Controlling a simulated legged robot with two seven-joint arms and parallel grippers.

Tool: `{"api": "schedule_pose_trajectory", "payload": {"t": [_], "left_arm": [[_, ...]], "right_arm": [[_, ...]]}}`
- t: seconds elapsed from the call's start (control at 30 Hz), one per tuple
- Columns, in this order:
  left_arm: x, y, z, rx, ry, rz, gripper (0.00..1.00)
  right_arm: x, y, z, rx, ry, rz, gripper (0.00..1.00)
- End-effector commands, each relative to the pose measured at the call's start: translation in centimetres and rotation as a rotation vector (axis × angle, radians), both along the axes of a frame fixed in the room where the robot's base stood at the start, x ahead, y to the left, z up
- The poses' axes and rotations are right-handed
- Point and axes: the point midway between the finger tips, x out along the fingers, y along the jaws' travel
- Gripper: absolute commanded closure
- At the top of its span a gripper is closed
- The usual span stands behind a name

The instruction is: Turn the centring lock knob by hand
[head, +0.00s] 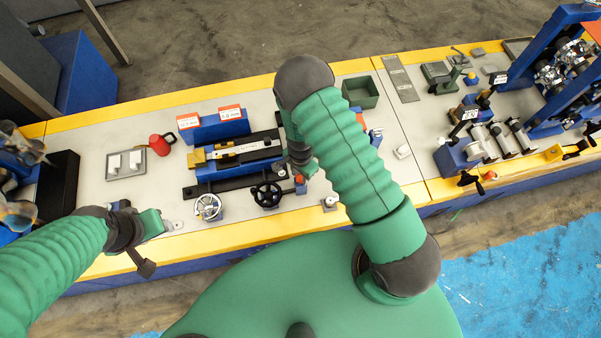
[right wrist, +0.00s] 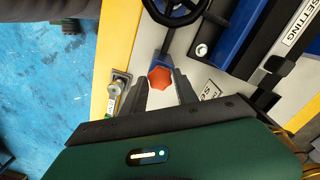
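A red-orange faceted knob (right wrist: 161,77) shows in the right wrist view, on the light plate just beyond my fingertips. It also shows small in the head view (head: 299,180), beside the black handwheel. I take it for the centring lock knob; no readable label names it. My right gripper (right wrist: 160,88) is open, with one dark finger on each side of the knob's line. I cannot tell whether the fingers touch it. In the head view my right gripper (head: 304,166) is partly hidden by my arm. My left gripper (head: 150,238) is over the bench's front left; its finger gap is unclear.
A black handwheel (head: 267,195) and a silver handwheel (head: 208,207) stand left of the knob. Behind them is the blue and black clamp fixture (head: 240,150). A red can (head: 161,144), a grey plate (head: 126,164) and a green tray (head: 361,92) are on the bench.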

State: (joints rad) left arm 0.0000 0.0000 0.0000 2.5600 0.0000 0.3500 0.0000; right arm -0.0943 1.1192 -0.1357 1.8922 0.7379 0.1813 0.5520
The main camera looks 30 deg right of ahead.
Motion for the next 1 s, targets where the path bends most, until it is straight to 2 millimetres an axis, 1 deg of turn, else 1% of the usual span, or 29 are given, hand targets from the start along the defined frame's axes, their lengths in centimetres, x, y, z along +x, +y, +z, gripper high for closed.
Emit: {"api": "schedule_pose_trajectory", "payload": {"t": [0.03,0.1,0.37,0.43,0.9,1.0], "left_arm": [[0.0,0.0,0.0,0.000,0.000,0.000,0.51],[0.0,0.0,0.0,0.000,0.000,0.000,0.51],[0.0,0.0,0.0,0.000,0.000,0.000,0.51],[0.0,0.0,0.3,0.000,0.000,0.000,0.51],[0.0,0.0,5.0,0.000,0.000,0.000,0.51],[0.0,0.0,5.2,0.000,0.000,0.000,0.51]], "right_arm": [[0.0,0.0,0.0,0.000,0.000,0.001,0.56],[0.0,0.0,0.0,0.000,0.000,0.002,0.48],[0.0,0.0,0.1,-0.001,-0.001,0.003,0.48],[0.0,0.0,0.4,-0.001,-0.001,0.004,0.48],[0.0,-0.1,6.0,-0.002,-0.002,0.004,0.48],[0.0,-0.1,6.3,-0.001,-0.001,0.004,0.48]]}}
